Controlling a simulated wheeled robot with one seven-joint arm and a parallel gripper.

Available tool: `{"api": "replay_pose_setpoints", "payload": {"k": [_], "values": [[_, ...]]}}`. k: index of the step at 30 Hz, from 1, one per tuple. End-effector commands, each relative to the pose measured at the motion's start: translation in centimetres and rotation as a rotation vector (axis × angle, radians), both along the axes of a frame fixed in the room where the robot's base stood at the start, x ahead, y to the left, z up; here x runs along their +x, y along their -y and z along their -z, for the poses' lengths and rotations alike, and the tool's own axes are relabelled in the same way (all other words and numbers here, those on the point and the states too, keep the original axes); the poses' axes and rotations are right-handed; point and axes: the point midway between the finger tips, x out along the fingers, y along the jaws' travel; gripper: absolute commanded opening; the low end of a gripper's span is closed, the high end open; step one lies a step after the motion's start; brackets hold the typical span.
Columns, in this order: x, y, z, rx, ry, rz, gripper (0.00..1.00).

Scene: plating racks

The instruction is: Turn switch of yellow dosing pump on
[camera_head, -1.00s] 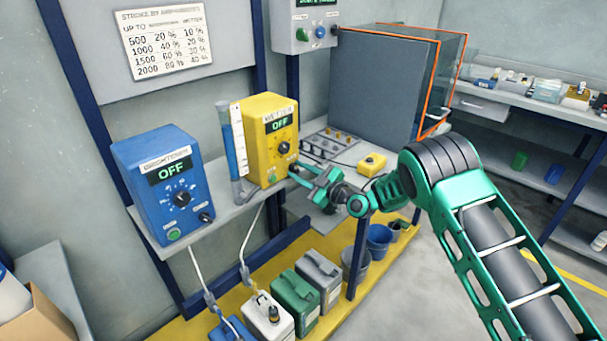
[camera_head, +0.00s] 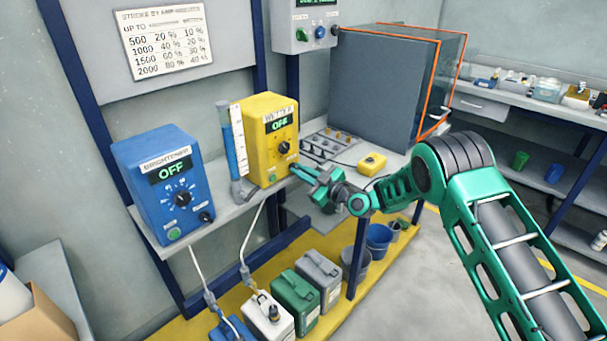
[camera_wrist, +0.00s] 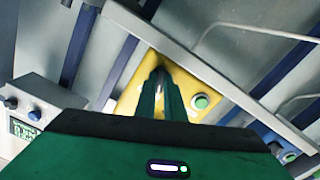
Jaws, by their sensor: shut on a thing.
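The yellow dosing pump (camera_head: 262,150) stands on a grey shelf, and its green display (camera_head: 278,124) reads OFF. It has a black dial (camera_head: 284,147) below the display. My gripper (camera_head: 299,169) is at the lower right of the pump's front, where its jaws are shut on the small switch. The jaws hide the switch itself. In the wrist view the closed fingers (camera_wrist: 161,76) reach the yellow front (camera_wrist: 130,98), beside a round green button (camera_wrist: 202,102).
A blue pump (camera_head: 150,200) marked BRIGHTENER, also reading OFF, stands to the left. A clear tube with blue liquid (camera_head: 231,145) stands between the pumps. Several canisters stand below.

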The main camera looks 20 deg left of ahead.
Motion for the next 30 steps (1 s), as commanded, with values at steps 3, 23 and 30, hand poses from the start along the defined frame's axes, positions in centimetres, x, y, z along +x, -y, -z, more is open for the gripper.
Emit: {"api": "replay_pose_setpoints", "payload": {"k": [3,23,30], "values": [[-0.27,-0.31,-0.06,0.043,-0.097,-0.005,0.00],[-0.42,-0.39,-0.11,0.279,-0.670,-0.008,0.00],[-0.49,-0.44,-0.04,0.344,-0.833,-0.009,0.00]]}}
